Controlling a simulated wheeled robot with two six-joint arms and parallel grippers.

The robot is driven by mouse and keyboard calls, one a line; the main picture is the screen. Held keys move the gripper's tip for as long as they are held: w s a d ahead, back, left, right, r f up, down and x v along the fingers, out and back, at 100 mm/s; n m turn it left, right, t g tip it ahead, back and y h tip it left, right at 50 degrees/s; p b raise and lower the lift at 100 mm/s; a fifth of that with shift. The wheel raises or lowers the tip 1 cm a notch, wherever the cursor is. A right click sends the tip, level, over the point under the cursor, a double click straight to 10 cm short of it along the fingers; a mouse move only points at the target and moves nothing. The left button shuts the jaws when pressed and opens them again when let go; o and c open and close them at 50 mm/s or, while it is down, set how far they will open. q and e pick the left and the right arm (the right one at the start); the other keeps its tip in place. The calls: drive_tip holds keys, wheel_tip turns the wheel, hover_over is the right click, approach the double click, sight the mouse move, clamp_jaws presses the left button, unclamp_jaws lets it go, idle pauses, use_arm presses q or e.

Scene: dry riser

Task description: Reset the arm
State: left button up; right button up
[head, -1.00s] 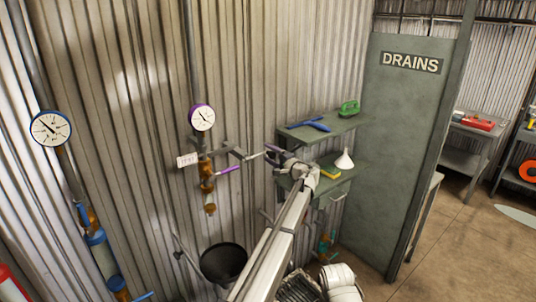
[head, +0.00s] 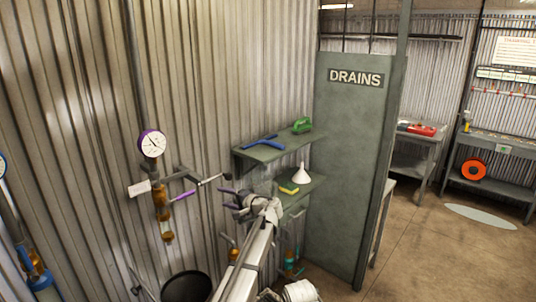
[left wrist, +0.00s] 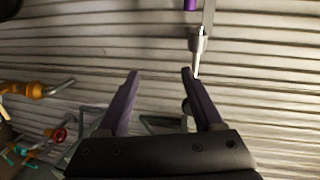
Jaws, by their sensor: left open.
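My left gripper (head: 228,199) reaches out from the bottom of the head view, in front of the corrugated wall. Its two purple fingers (left wrist: 158,78) stand apart with nothing between them in the left wrist view. The purple lever (head: 183,195) of the brass valve (head: 162,205) is to its left in the head view, clear of the fingers. Part of a purple handle (left wrist: 190,4) shows at the top of the left wrist view. My right gripper is not in view.
A purple-rimmed gauge (head: 152,144) sits above the brass valve. Green shelves (head: 268,152) hold a blue tool, a green item, a white funnel (head: 301,174) and a yellow sponge. The DRAINS panel (head: 350,170) stands right of them. A black bucket (head: 186,287) is below. Open floor (head: 440,255) lies at right.

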use_arm(q)
drive_tip(key=s+f+n+g+h, duration=0.25)
drive_tip(key=s+f, duration=0.25)
drive_tip(key=s, duration=0.5)
drive_tip(key=s+f+n+g+h, duration=0.1)
drive_tip(key=s+f+g+h, duration=0.15)
drive_tip(key=s+f, duration=0.5)
drive_tip(key=s+f+n+g+h, duration=0.1)
drive_tip(key=s+f+g+h, duration=0.2)
drive_tip(key=s, duration=0.9)
drive_tip(key=s+d+f+m+h+b, duration=0.1)
drive_tip(key=s+d+f+h+b, duration=0.1)
drive_tip(key=s+d, duration=0.5)
drive_tip(key=s+d+f+m+g+h+b, duration=0.1)
drive_tip(key=s+d+f, duration=0.3)
drive_tip(key=s+d, duration=0.4)
drive_tip(key=shift+d+h+b, duration=0.35)
drive_tip(key=shift+h, duration=0.05)
drive_tip(key=shift+s+m, duration=0.1)
drive_tip(key=shift+m, duration=0.15)
